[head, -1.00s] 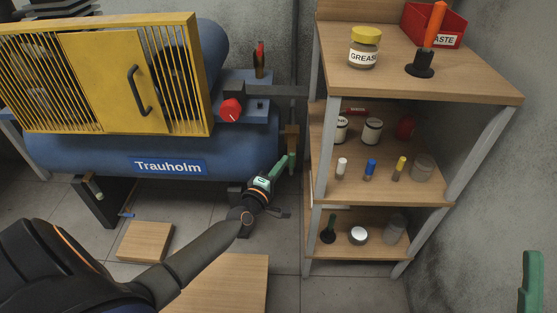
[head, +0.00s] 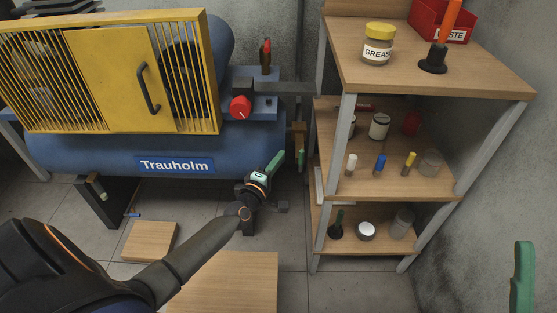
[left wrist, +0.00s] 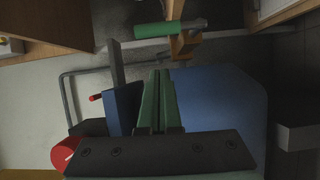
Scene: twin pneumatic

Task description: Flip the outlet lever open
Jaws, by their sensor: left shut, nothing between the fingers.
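The outlet lever (head: 301,159) has a green handle and hangs at a brass-coloured fitting (head: 299,133) at the right end of the blue compressor tank. In the left wrist view the green handle (left wrist: 158,30) lies across the top centre, next to the brass-coloured fitting (left wrist: 181,42). My left gripper (head: 279,157) is just left of the handle in the head view. Its green fingers (left wrist: 160,73) are shut and empty, with a visible gap to the handle in the wrist view. One green finger of my right gripper (head: 523,275) shows at the lower right edge; its opening is hidden.
The blue tank (head: 70,150) carries a red knob (head: 241,107) and a red-tipped upright part (head: 266,55). A wooden shelf unit (head: 480,75) with jars and bottles stands close to the right of the lever. A wooden block (head: 150,240) lies on the floor.

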